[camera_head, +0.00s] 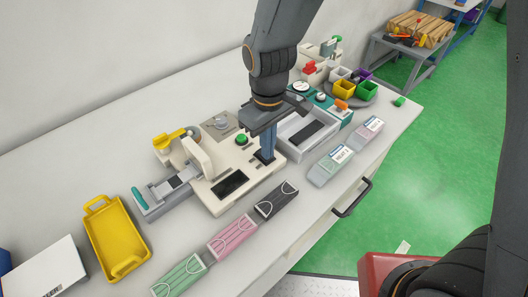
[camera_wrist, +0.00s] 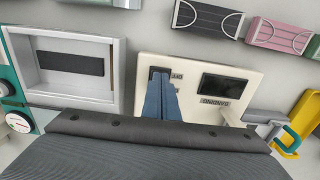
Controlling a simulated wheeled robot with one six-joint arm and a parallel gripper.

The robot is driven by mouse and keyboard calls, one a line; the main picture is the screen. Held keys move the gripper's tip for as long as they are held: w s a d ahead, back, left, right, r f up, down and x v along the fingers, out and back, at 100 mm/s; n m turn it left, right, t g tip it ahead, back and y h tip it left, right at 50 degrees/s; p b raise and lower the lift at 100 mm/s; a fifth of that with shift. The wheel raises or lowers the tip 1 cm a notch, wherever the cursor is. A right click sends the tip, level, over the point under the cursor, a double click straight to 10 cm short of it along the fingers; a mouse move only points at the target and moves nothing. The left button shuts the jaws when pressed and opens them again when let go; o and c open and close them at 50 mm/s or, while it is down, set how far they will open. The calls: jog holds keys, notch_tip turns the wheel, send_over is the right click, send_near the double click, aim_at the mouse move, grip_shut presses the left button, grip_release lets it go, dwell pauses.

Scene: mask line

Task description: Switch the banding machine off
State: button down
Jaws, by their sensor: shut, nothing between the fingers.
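The banding machine (camera_head: 232,187) is a cream-coloured unit on the white bench, with a dark screen (camera_head: 230,184) and a green button (camera_head: 241,139). In the wrist view its panel (camera_wrist: 225,66) carries upside-down lettering beside the screen (camera_wrist: 226,87). My gripper (camera_head: 266,160) is shut and empty, pointing down over the machine's right side. In the wrist view my gripper (camera_wrist: 160,80) has its blue fingertips at a dark switch (camera_wrist: 157,71) next to small lettering. The fingers hide most of the switch, so I cannot tell its position or whether they touch it.
Grey tray (camera_head: 302,130) stands close right of the machine. Black, pink (camera_head: 231,237) and green mask packs lie along the front. A yellow basket (camera_head: 116,240) is at left. Yellow handle (camera_head: 168,138) sticks up behind the machine. Two pale packs (camera_head: 331,166) lie at right.

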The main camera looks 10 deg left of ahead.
notch_tip(320, 180, up, 7)
jog(key=p, duration=0.6)
dwell(0.6)
jog(key=s+d+m+b, duration=0.1)
jog(key=d+m, duration=0.4)
jog(key=d, duration=0.7)
jog(key=s+d+m+t+b, duration=0.1)
jog(key=d+m+b, duration=0.2)
jog(key=d, duration=0.9)
jog(key=shift+s+d+r+m+b, duration=0.2)
jog(key=shift+s+r+m+b, duration=0.15)
jog(key=shift+m, duration=0.65)
jog(key=shift+w, duration=0.1)
